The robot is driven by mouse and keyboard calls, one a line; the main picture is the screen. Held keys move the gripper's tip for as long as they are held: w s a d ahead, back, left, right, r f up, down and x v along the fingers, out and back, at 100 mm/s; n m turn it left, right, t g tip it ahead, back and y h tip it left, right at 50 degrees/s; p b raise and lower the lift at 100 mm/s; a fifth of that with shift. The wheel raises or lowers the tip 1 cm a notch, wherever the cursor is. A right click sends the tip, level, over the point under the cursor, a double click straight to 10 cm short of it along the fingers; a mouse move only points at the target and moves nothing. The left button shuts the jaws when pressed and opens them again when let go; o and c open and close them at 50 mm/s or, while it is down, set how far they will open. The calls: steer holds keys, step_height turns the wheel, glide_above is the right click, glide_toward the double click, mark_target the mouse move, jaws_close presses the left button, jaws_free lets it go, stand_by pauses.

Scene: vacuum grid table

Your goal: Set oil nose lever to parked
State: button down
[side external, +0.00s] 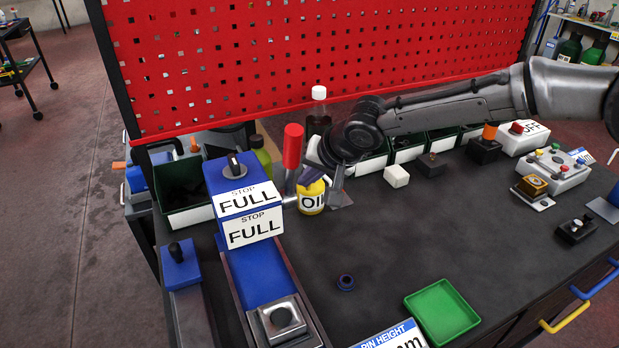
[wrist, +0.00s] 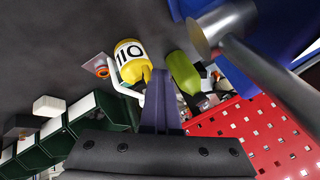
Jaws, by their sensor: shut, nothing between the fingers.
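The yellow oil container (side external: 311,197), labelled OIL, stands on the dark table behind the blue FULL block. It also shows in the wrist view (wrist: 131,58), with a white handle beside it. A lever with a red grip (side external: 292,146) rises nearly upright just left of my gripper; a silver cylinder (side external: 289,202) is near its foot. In the wrist view a grey rod with a cylindrical end (wrist: 222,30) crosses the upper right. My gripper (side external: 310,177) is shut and empty, its purple fingers (wrist: 160,76) close to the oil container. Whether they touch anything is unclear.
The blue block with FULL labels (side external: 218,180) stands left of the lever. The red perforated board (side external: 300,60) rises behind. Green bins (side external: 404,150) line the back, with a white cube (side external: 396,176) in front.

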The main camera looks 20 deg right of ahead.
steer(key=s+r, duration=0.8)
steer(key=s, duration=0.1)
steer(key=s+d+m+h, duration=0.2)
steer(key=d, duration=0.4)
steer(key=w+a+f, duration=0.2)
steer(key=w+f, duration=0.6)
steer(key=w, duration=0.1)
steer(key=shift+w, duration=0.3)
steer(key=shift+a+m, duration=0.15)
steer(key=shift+m, duration=0.15)
